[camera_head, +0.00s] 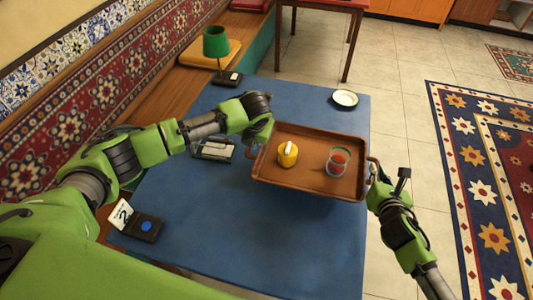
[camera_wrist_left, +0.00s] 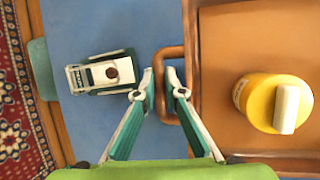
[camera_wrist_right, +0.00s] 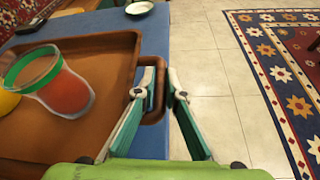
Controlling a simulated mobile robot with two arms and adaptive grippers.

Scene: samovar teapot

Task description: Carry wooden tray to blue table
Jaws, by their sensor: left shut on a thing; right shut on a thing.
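The brown wooden tray (camera_head: 310,143) is over the blue table (camera_head: 240,225), near its right edge. A shadow on the table below its front side suggests it is slightly raised. It looks roughly level. A yellow container (camera_head: 288,155) with a white top and a clear cup (camera_head: 337,163) with a green rim and red contents stand on it. My left gripper (camera_wrist_left: 160,80) is shut on the tray's left handle (camera_wrist_left: 168,53). My right gripper (camera_wrist_right: 161,88) is shut on the tray's right handle (camera_wrist_right: 153,117). In the head view, the left fingertips are largely hidden.
On the table are a small white plate (camera_head: 345,98), a dark case with a pale top (camera_head: 215,149) and a dark box (camera_head: 143,229). A green lamp (camera_head: 216,43) stands at the back left. A red table (camera_head: 318,4) is behind. Tiled floor lies to the right.

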